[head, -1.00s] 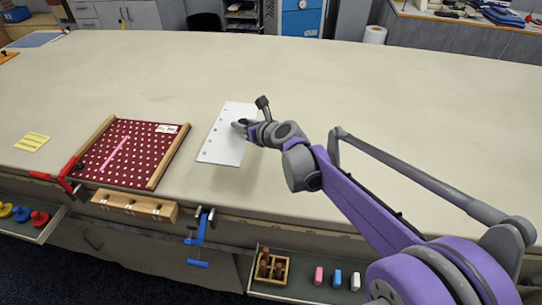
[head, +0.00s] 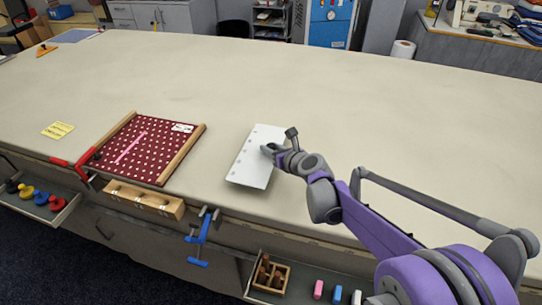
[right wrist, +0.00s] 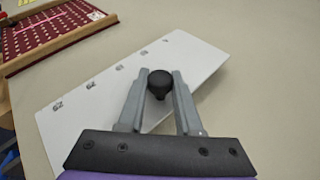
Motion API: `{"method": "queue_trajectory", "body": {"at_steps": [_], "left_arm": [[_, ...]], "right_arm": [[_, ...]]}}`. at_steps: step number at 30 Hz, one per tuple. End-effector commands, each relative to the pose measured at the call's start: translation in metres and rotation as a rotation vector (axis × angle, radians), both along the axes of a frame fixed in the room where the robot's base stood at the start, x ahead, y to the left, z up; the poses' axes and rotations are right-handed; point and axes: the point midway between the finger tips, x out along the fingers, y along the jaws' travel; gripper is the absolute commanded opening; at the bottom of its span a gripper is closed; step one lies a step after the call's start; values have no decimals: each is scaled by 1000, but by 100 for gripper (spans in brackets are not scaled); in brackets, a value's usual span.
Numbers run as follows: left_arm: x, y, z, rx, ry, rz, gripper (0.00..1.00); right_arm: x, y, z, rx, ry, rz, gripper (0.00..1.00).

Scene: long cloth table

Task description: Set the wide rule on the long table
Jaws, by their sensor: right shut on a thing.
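The wide rule (head: 250,165) is a flat white plate with a row of printed numbers along one long edge and a black knob. It is over the long table (head: 330,95), right of the maroon board. I cannot tell whether it touches the cloth. My right gripper (head: 272,150) is shut on the rule's black knob. In the right wrist view, the fingers (right wrist: 158,88) flank the knob, and the rule (right wrist: 100,90) spreads out slantwise beyond them. My left gripper is not in view.
A maroon pegboard (head: 125,160) with wooden rails lies to the left, with yellow notes (head: 57,130) beyond it. Red (head: 78,165) and blue clamps (head: 198,240) and a wooden block (head: 143,200) are at the front edge. Open drawers sit below. The table's middle and right are clear.

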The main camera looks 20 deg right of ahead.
Motion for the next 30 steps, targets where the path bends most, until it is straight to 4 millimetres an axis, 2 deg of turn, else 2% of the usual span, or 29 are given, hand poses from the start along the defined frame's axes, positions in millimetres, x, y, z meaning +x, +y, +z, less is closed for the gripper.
{"method": "queue_trajectory", "body": {"at_steps": [6,16,17,21,22,30], "left_arm": [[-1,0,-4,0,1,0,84],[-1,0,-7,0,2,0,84],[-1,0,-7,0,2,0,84],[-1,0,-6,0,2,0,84],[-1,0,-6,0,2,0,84],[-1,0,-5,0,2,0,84]], "right_arm": [[0,0,-29,1,0,0,0],[0,0,-33,1,0,0,0],[0,0,-33,0,0,0,35],[0,0,-32,0,0,0,61],[0,0,-32,0,0,0,64],[0,0,-31,0,0,0,64]]}}
